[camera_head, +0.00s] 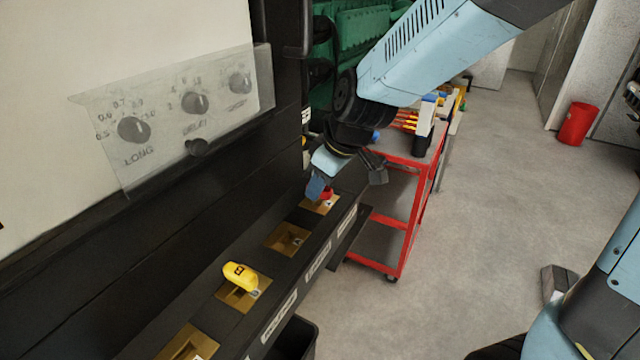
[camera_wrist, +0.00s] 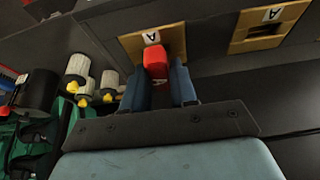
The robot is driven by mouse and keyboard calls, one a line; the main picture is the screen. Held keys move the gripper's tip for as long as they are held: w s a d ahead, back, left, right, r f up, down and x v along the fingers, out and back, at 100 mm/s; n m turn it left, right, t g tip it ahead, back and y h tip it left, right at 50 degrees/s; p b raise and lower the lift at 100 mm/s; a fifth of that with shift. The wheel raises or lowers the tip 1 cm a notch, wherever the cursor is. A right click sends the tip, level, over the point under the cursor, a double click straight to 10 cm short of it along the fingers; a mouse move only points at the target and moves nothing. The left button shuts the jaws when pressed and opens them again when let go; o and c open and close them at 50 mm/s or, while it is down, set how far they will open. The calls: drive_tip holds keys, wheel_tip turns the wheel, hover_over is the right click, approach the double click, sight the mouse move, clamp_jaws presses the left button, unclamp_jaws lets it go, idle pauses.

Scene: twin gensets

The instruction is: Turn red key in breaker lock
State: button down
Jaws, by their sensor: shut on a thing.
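The red key (camera_head: 326,194) stands at the farthest brass lock plate (camera_head: 318,206) on the black ledge. In the wrist view the red key (camera_wrist: 155,62) sits between the two blue fingers of my gripper (camera_wrist: 170,85), which is shut on it. The key's far end meets the brass lock plate (camera_wrist: 130,44), which bears a white label with the letter A. In the head view my gripper (camera_head: 319,188) comes down on the key from above and hides part of it. How far the key is turned I cannot tell.
A yellow key (camera_head: 240,275) sits in a nearer brass plate, with an empty brass plate (camera_head: 288,239) between. A panel with dials (camera_head: 195,103) is at the left. A red cart (camera_head: 408,160) with tools stands right behind the ledge. The floor at right is mostly clear.

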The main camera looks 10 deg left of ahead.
drive_tip(key=c, duration=0.8)
unclamp_jaws()
drive_tip(key=shift+r, duration=3.8)
drive_tip(key=s+d+r+m+t+h, duration=0.1)
drive_tip(key=s+d+r+m, duration=0.1)
drive_tip(key=d, duration=0.8)
drive_tip(key=s+d+r+m+t+h, duration=0.1)
drive_tip(key=s+d+m, duration=0.4)
drive_tip(key=d, duration=0.5)
drive_tip(key=s+d+r+m+t+h, duration=0.1)
drive_tip(key=s+d+r+m+h, duration=0.1)
drive_tip(key=d+m, duration=0.4)
drive_tip(key=s+d+r, duration=0.1)
drive_tip(key=d, duration=0.3)
drive_tip(key=shift+s+t, duration=0.3)
drive_tip(key=shift+t, duration=0.1)
